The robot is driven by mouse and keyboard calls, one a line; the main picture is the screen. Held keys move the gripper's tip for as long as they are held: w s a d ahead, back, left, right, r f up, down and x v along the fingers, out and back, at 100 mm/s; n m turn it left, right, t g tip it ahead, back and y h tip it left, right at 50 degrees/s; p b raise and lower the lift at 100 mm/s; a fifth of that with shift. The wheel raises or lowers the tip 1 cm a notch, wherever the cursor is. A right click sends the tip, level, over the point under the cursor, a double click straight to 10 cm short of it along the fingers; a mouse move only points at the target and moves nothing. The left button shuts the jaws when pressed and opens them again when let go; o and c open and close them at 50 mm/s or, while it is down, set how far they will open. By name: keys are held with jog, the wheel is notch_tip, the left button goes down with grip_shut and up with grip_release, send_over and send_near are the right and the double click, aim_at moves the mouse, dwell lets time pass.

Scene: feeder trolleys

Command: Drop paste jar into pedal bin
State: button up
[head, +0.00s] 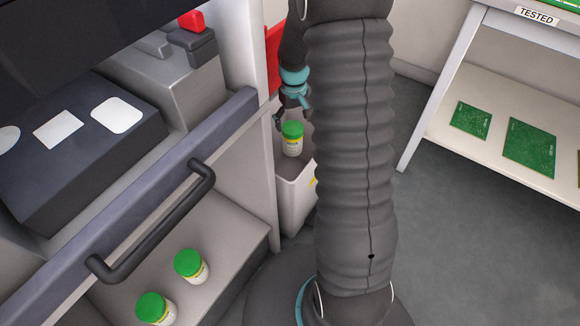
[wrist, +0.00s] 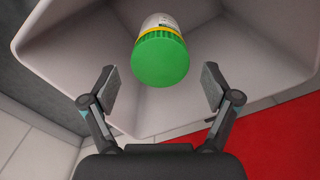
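The paste jar (head: 292,139) is white with a green lid and a yellow band. In the head view it shows at the mouth of the pale pedal bin (head: 296,197). In the wrist view the jar (wrist: 160,58) is just beyond my fingertips, lid toward me, within the outline of the bin (wrist: 75,45). My gripper (wrist: 160,86) is open, with a gap on both sides of the jar. In the head view my gripper (head: 288,112) is just above the jar, partly hidden by my arm. I cannot tell whether the jar touches the bin.
Two more green-lidded jars (head: 191,266) (head: 155,308) stand on a lower shelf at the left, below a dark handle (head: 150,222). A red panel (wrist: 270,145) lies beside the bin. A table marked TESTED (head: 537,16) with green boards stands right; grey floor is clear between.

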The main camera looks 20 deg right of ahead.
dwell(0.3)
notch_tip(320, 180, up, 12)
dwell(0.6)
dwell(0.3)
